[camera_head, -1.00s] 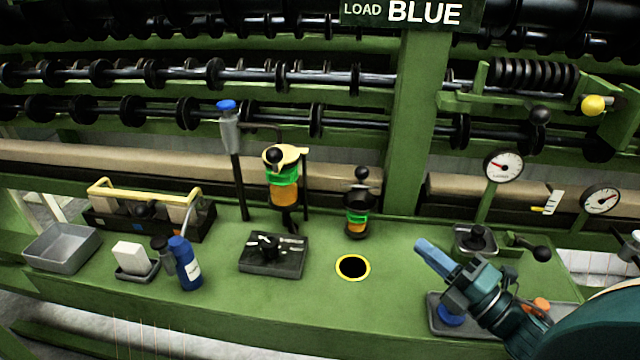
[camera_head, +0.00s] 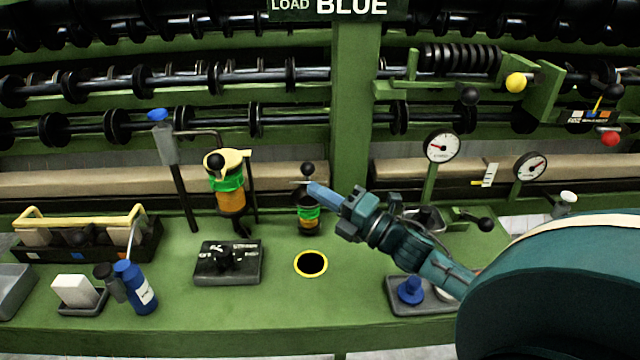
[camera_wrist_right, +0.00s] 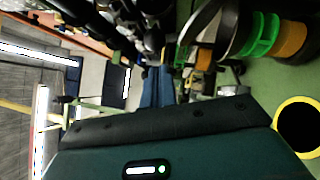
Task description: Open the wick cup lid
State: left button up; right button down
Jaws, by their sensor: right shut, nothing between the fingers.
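The wick cup, which I take to be the small cup (camera_head: 308,217) with a green band and amber body, stands upright on the green bench. Its dark lid with a black ball knob (camera_head: 307,169) sits on top and looks closed. The cup also shows at the upper right of the right wrist view (camera_wrist_right: 262,36), turned sideways. My right gripper (camera_head: 318,190) is shut and empty, its blue fingers pointing left at lid height. In the head view the fingertips overlap the lid's right side; I cannot tell whether they touch. My left gripper is out of view.
A larger amber cup (camera_head: 229,190) with a yellow top stands left of the small cup. A yellow-rimmed hole (camera_head: 311,263) lies in front. A black block (camera_head: 228,262), blue bottle (camera_head: 136,287) and grey tray (camera_head: 400,306) stand on the bench. Spindle rails run behind.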

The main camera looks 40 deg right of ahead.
jog(key=shift+w+d+r, duration=0.15)
jog(key=shift+w, duration=0.25)
jog(key=shift+w+d+r, duration=0.15)
jog(key=shift+w, duration=0.2)
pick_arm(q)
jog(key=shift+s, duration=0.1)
